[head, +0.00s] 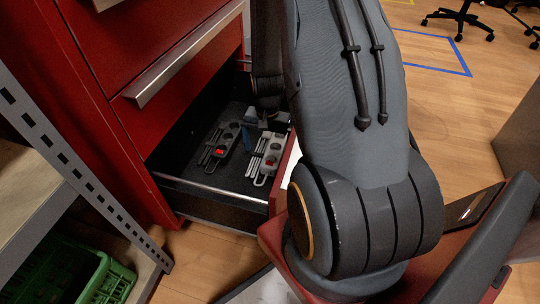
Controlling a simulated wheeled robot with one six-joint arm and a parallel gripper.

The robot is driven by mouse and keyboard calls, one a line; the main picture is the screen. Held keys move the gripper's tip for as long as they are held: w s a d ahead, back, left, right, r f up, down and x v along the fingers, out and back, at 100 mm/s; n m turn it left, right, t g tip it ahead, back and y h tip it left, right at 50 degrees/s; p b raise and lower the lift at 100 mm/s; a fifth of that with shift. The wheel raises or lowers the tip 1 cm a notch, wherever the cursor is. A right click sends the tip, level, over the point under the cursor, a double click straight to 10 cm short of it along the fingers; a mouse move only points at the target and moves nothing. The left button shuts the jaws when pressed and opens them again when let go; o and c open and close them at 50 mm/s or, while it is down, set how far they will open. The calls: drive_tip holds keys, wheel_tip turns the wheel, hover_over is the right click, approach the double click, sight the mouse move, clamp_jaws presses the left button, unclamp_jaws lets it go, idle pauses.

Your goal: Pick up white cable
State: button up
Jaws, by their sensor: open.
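I cannot make out a white cable for certain. An open drawer (185,186) of the red cabinet holds two pale grey devices, a left one (222,143) and a right one (266,155), each with round dark spots and a red patch. My gripper (264,123) reaches down into the back of the drawer, behind the devices, and is largely hidden by my arm. Its jaws are open. Whether anything lies between or below the jaws is too small and dark to tell. A thin blue item (242,141) lies between the two devices.
The red cabinet (95,45) has a silver handle (185,60) above the drawer. A perforated metal shelf post (65,165) and green crate (75,270) stand at lower left. Open wooden floor (440,95) with blue tape and office chairs (460,20) is at right.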

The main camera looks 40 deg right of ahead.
drive_tip(key=shift+f, duration=0.15)
drive_tip(key=c, duration=1.5)
drive_tip(key=shift+o, duration=0.2)
